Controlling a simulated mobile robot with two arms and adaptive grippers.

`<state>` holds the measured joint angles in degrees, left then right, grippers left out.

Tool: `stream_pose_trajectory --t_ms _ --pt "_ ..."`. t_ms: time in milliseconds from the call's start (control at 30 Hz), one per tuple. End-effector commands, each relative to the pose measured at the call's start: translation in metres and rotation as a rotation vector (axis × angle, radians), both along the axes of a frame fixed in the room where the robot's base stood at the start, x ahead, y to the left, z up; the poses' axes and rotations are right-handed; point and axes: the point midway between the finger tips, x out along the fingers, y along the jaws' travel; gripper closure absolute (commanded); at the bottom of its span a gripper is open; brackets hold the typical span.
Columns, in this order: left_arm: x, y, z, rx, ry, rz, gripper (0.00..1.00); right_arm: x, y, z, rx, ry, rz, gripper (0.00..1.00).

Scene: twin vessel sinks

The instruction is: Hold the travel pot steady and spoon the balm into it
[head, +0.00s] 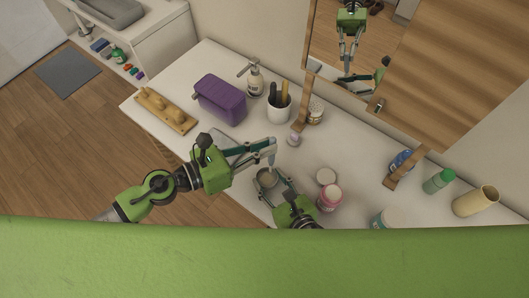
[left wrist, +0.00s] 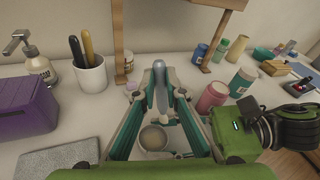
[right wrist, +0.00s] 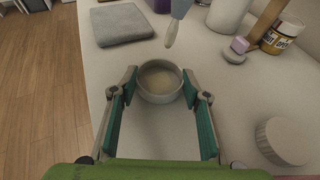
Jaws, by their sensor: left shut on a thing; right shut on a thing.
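The travel pot (head: 267,178) is a small round pale pot standing open and upright on the counter. My right gripper (head: 271,184) is shut on it, with a fingertip at each side in the right wrist view (right wrist: 160,86). Its inside looks beige; I cannot tell whether balm is in it. My left gripper (head: 272,143) is shut on a pale blue-grey spoon (left wrist: 160,92), which points down. In the right wrist view the spoon's tip (right wrist: 172,33) hangs above and beyond the pot, apart from it. A pink jar (head: 329,198) stands to the right.
A round white lid (head: 326,176) lies beside the pink jar. A white cup with brushes (head: 279,108), a soap bottle (head: 255,80) and a purple box (head: 220,99) stand behind. A grey cloth (right wrist: 122,24) lies left of the pot. Bottles stand farther right.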

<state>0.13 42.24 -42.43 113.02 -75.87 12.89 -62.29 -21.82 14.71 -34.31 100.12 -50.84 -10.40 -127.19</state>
Motion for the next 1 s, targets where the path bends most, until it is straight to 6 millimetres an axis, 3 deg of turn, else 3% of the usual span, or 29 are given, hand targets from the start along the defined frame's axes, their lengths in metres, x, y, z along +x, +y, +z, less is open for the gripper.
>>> stream_pose_trajectory --t_ms 67,100,167,567,1000 --pt "0.000 0.000 0.000 0.000 0.000 0.000 0.99 -0.001 -0.001 -0.003 -0.004 0.005 -0.002 0.78" --pt "0.000 0.000 0.000 0.000 0.000 0.000 0.99 -0.001 -0.001 -0.003 -0.004 0.005 -0.002 0.49" --pt "0.000 0.000 0.000 0.000 0.000 0.000 0.99 -0.001 -0.001 -0.003 -0.004 0.005 -0.002 0.38" --pt "0.000 0.000 0.000 0.000 0.000 0.000 0.99 -0.004 -0.002 0.000 -0.001 0.003 0.000 0.38" --pt "0.000 0.000 0.000 0.000 0.000 0.000 0.99 -0.069 -0.037 0.029 -0.001 0.006 -0.001 0.38"
